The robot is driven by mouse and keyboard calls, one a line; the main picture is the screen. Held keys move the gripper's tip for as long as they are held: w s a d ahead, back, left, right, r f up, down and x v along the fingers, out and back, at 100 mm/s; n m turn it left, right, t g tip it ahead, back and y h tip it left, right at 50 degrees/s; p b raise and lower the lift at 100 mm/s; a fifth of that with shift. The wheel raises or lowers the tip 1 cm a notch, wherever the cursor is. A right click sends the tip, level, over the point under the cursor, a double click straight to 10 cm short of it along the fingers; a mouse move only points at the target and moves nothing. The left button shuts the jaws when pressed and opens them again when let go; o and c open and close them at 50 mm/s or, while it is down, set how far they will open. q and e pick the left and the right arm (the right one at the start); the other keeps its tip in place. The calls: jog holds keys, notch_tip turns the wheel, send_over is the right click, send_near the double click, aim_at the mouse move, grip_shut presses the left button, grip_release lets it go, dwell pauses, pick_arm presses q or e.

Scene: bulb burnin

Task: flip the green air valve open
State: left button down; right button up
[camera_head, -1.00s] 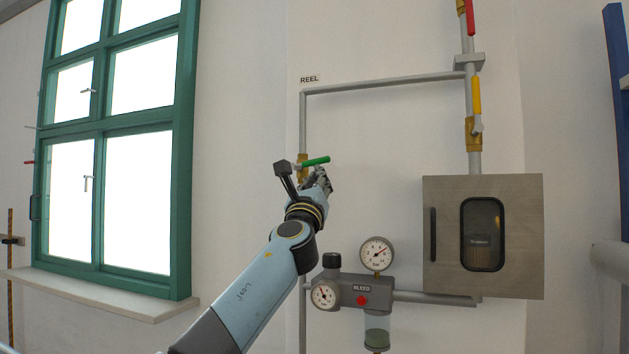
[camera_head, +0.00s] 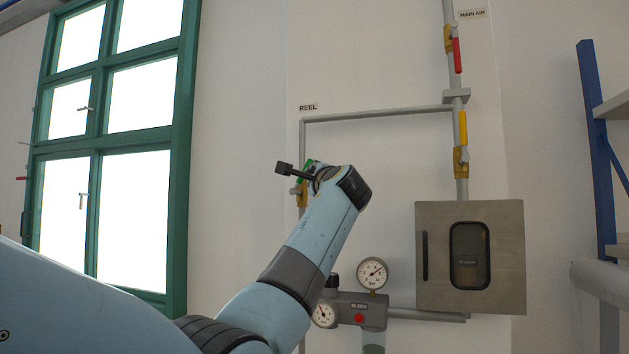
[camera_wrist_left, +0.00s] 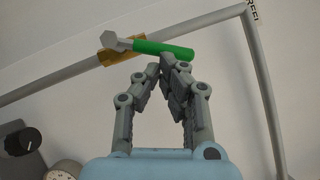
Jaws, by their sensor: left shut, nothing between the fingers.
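The green valve handle (camera_head: 304,171) is on the brass valve (camera_head: 301,196) of the vertical pipe below the REEL label. In the head view it slants steeply upward, partly hidden by my left wrist. In the left wrist view the green handle (camera_wrist_left: 163,49) lies at a slant to the pipe, some way off in line with it. My left gripper (camera_wrist_left: 160,64) is shut and empty, its fingertips at the handle's edge beside its middle and outer part. I cannot tell whether they touch it. In the head view the fingers are mostly hidden behind the wrist. My right gripper is out of view.
A yellow-handled valve (camera_head: 462,130) and a red-handled valve (camera_head: 456,54) are on the pipe to the right. Below are a grey cabinet (camera_head: 498,258), a gauge (camera_head: 372,273) and the BLEED unit (camera_head: 360,306). A green-framed window (camera_head: 178,150) is at left.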

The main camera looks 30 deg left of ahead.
pick_arm(q)
jog(key=a+r+n+g+p, duration=0.1)
jog(key=r+n+p, duration=0.1)
jog(key=n+p, duration=0.1)
jog(key=shift+s+a+g+h, duration=0.15)
jog(key=shift+a+g+h, duration=0.2)
jog(key=shift+g+h, duration=0.05)
jog(key=shift+a, duration=0.1)
dwell(0.7)
